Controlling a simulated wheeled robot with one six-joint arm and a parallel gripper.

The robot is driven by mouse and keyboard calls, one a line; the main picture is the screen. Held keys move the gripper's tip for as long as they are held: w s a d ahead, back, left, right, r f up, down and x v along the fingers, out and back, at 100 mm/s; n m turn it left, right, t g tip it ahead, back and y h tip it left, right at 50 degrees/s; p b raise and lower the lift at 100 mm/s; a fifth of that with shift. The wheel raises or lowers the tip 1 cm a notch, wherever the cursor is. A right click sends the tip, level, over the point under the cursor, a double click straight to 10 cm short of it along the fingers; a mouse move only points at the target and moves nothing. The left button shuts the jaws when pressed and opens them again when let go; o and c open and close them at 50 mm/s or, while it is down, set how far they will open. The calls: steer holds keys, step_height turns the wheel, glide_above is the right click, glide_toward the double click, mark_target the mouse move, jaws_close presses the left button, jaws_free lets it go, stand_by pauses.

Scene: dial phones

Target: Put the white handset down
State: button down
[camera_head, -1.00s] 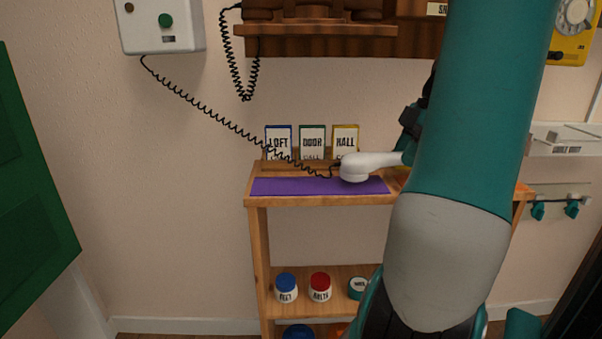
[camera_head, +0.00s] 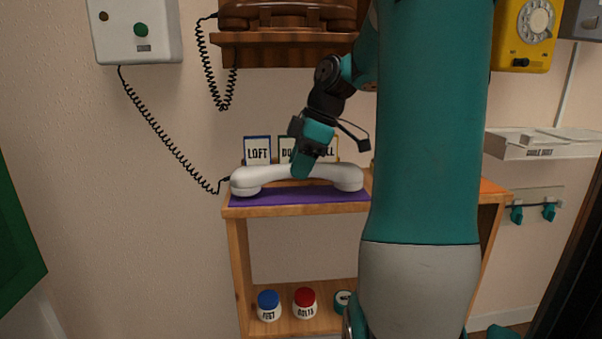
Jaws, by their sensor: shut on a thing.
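The white handset (camera_head: 333,176) lies level, left to right, at the purple mat (camera_head: 285,196) on the wooden shelf's top. Whether it touches the mat or hangs just above it, I cannot tell. My gripper (camera_head: 300,170) is shut on the middle of the handset from above. A black coiled cord (camera_head: 165,140) runs from the handset's left end up to the white wall box (camera_head: 138,30) with a green button.
A brown phone (camera_head: 287,14) sits on a wall shelf above, and a yellow dial phone (camera_head: 524,34) hangs at right. Jars with a blue lid (camera_head: 268,299) and a red lid (camera_head: 305,297) stand on the lower shelf.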

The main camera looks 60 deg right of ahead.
steer(key=shift+d+f, duration=0.1)
steer(key=shift+f, duration=0.35)
steer(key=shift+f, duration=0.2)
steer(key=c, duration=0.8)
jaws_free()
steer(key=shift+r, duration=0.15)
steer(key=shift+s+r+p, duration=0.1)
steer(key=shift+r+p, duration=0.15)
steer(key=shift+p, duration=0.05)
steer(key=shift+s+d+r+p, duration=0.15)
steer(key=shift+r+p, duration=0.4)
steer(key=shift+r, duration=0.1)
steer(key=s+d, duration=0.2)
steer(key=s, duration=0.1)
steer(key=s+d+p, duration=0.1)
steer(key=s+d, duration=0.4)
steer(key=s, duration=0.1)
steer(key=shift+d+f, duration=0.3)
steer(key=shift+d, duration=0.1)
